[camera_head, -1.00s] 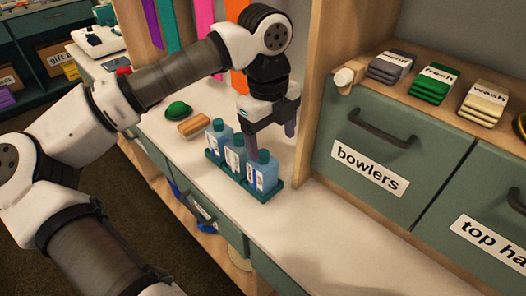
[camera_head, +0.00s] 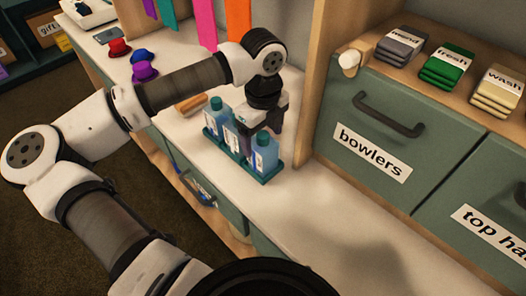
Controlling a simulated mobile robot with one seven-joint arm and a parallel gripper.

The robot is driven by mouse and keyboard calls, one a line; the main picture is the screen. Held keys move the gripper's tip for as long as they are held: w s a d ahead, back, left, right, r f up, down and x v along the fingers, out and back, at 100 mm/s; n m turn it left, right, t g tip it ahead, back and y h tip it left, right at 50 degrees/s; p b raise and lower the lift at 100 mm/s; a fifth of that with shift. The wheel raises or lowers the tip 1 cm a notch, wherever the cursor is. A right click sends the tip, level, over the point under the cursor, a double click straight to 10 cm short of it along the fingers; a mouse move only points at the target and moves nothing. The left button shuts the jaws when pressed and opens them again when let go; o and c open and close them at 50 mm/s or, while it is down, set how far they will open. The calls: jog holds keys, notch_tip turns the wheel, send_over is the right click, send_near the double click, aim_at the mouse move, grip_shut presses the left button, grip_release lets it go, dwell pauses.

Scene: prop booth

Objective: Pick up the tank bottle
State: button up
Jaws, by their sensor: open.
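Three blue bottles with teal caps and white labels stand upright in a row in a teal rack on the white counter: a left bottle (camera_head: 214,119), a middle bottle (camera_head: 233,140) and a right bottle (camera_head: 264,155). The label words are too small to read, so I cannot tell which is the tank bottle. The rack (camera_head: 268,178) shows at its front right edge. My gripper (camera_head: 260,124) is open, pointing down just behind the middle and right bottles. Its fingertips are partly hidden, and I cannot tell whether they touch a bottle.
A wooden post (camera_head: 307,95) and the "bowlers" drawer (camera_head: 365,135) stand right of the rack. A wooden brush (camera_head: 191,105) lies left of it. Red (camera_head: 118,47), blue (camera_head: 142,57) and purple (camera_head: 144,72) hats sit farther back. The front counter is clear.

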aim_at(263, 148)
jog(key=shift+f+p, duration=0.7)
jog(key=shift+f, duration=1.65)
jog(key=c, duration=1.2)
